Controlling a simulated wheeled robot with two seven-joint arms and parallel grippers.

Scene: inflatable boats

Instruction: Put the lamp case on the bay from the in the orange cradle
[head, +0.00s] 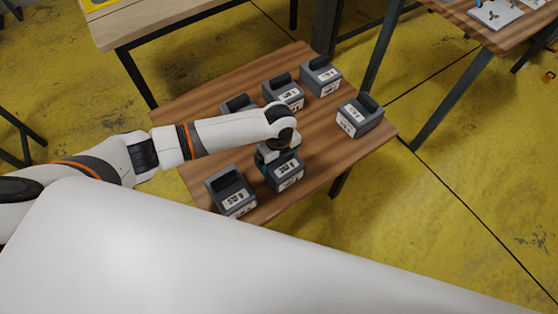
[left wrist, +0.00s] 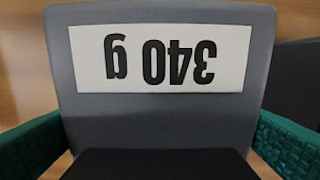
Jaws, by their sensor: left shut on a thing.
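My left gripper (head: 277,156) points down over the small wooden table and is shut on a grey case (head: 288,177) with a dark top and a white label. In the left wrist view this grey case (left wrist: 160,115) fills the middle, between the two green finger pads. Its label reads "340 g", upside down. I cannot tell whether it rests on the table or is slightly raised. I cannot tell whether it is the lamp case. No orange cradle is visible. My right gripper is not in view.
Similar grey cases stand on the wooden table (head: 325,160): front left (head: 231,193), right (head: 358,118), and at the back (head: 320,78), (head: 283,94), one partly behind my arm (head: 238,105). Other tables stand at the back left (head: 165,22) and back right (head: 520,30).

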